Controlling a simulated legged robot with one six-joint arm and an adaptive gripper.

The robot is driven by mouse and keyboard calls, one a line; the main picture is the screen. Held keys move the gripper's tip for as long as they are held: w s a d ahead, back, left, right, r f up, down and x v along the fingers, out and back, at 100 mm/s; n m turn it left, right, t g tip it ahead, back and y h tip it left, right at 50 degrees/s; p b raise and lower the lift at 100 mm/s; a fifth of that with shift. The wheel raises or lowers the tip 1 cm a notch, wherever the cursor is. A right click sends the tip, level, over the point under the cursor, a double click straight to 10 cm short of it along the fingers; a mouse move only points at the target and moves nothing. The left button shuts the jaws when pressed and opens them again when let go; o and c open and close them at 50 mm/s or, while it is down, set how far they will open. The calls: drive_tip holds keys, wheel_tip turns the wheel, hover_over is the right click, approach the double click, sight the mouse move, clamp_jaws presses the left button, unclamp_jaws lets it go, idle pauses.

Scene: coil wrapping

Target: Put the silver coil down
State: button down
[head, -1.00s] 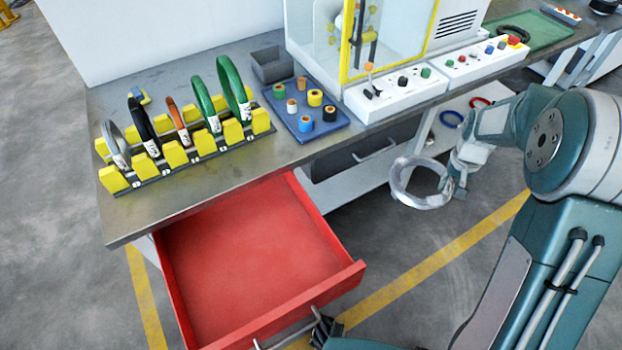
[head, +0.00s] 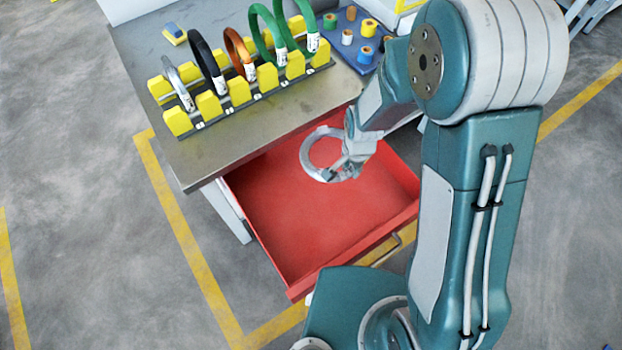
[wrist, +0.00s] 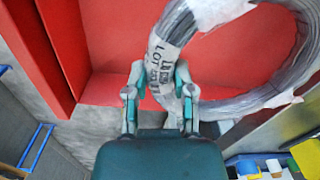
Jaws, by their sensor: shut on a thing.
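The silver coil (head: 307,158) is a grey ring with white wrapping, held over the open red drawer (head: 275,225) in the head view. My gripper (head: 343,172) is shut on the right lower side of its ring. In the wrist view the coil (wrist: 285,95) shows large, with a white lot label at the grip, and my gripper (wrist: 160,95) has its fingers around that labelled part. Red drawer floor (wrist: 115,35) shows behind it. The coil appears above the drawer floor, but its exact height I cannot tell.
The rack (head: 215,104) with yellow holders on the workbench (head: 215,155) carries several upright coils. A blue tray (head: 345,45) of small spools stands behind, right of the rack. The drawer is empty. Its walls and the bench edge surround the coil.

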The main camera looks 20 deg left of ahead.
sight(343, 178)
drive_tip(key=s, duration=0.1)
drive_tip(key=s+a, duration=0.1)
drive_tip(key=s+f, duration=0.1)
drive_tip(key=shift+a+m, duration=0.25)
drive_tip(key=shift+m, duration=0.15)
drive_tip(key=shift+s+a+f, duration=0.25)
drive_tip(key=shift+a+f, duration=0.3)
drive_tip(key=shift+f, duration=0.35)
wheel_tip(343, 178, down, 12)
drive_tip(key=shift+f, duration=0.2)
drive_tip(key=shift+w+a, duration=1.3)
drive_tip(key=shift+a, duration=0.1)
drive_tip(key=shift+a+f, duration=0.15)
drive_tip(key=shift+f, duration=0.4)
drive_tip(key=shift+c, duration=2.3)
unclamp_jaws()
wheel_tip(343, 178, up, 12)
